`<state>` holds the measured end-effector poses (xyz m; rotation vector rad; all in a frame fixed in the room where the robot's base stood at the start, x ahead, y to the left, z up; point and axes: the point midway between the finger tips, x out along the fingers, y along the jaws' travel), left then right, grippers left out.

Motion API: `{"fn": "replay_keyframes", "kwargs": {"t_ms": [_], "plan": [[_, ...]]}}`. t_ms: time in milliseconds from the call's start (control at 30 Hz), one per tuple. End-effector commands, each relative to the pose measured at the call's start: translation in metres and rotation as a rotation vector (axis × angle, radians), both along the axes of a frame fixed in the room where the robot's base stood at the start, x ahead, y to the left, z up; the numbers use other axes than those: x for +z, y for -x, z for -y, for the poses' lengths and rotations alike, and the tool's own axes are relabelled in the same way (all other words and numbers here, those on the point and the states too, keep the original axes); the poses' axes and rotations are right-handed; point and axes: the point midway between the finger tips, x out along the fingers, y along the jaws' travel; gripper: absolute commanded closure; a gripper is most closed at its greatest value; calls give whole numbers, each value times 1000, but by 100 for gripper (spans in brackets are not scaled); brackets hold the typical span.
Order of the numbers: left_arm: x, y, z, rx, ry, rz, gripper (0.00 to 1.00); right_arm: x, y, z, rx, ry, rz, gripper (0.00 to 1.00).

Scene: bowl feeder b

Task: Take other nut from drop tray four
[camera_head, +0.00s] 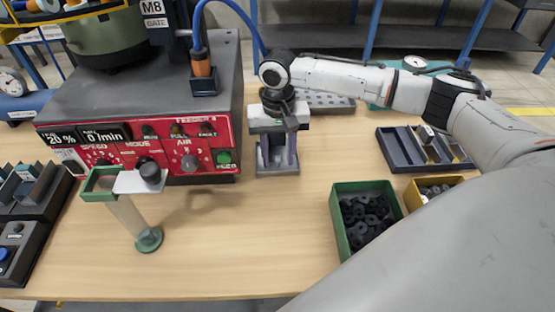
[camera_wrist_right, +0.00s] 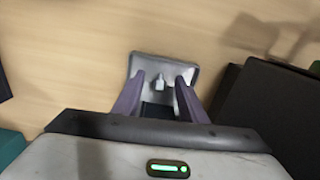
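In the head view the gripper hides the piece. No tray number is readable. My left gripper is not in view.
The feeder box (camera_head: 190,149) stands left of the tray. A green-topped stand (camera_head: 148,239) is at front left. A green bin (camera_head: 340,236) of black parts, a yellow bin (camera_head: 414,203) and a dark divided tray (camera_head: 394,150) are at right. The middle table is clear.

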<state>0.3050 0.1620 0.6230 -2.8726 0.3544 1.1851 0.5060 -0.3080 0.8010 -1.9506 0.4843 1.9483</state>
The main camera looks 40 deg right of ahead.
Motion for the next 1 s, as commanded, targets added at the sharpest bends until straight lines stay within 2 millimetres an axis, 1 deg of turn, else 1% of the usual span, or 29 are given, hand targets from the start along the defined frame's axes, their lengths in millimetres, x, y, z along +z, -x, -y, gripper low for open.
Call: {"fn": "replay_keyframes", "kwargs": {"t_ms": [133,167,300,367,400,800,933,1000], "plan": [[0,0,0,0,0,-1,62,0,0,0,0,0,0,62],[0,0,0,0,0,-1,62,0,0,0,0,0,0,63],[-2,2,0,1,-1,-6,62,0,0,0,0,0,-1,87],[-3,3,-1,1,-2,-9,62,0,0,0,0,0,-1,97],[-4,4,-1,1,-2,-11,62,0,0,0,0,0,-1,100],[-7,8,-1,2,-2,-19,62,2,1,0,0,0,-1,100],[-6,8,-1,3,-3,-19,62,9,4,1,-1,-1,0,100],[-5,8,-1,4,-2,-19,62,17,3,1,0,-1,0,100]]}}
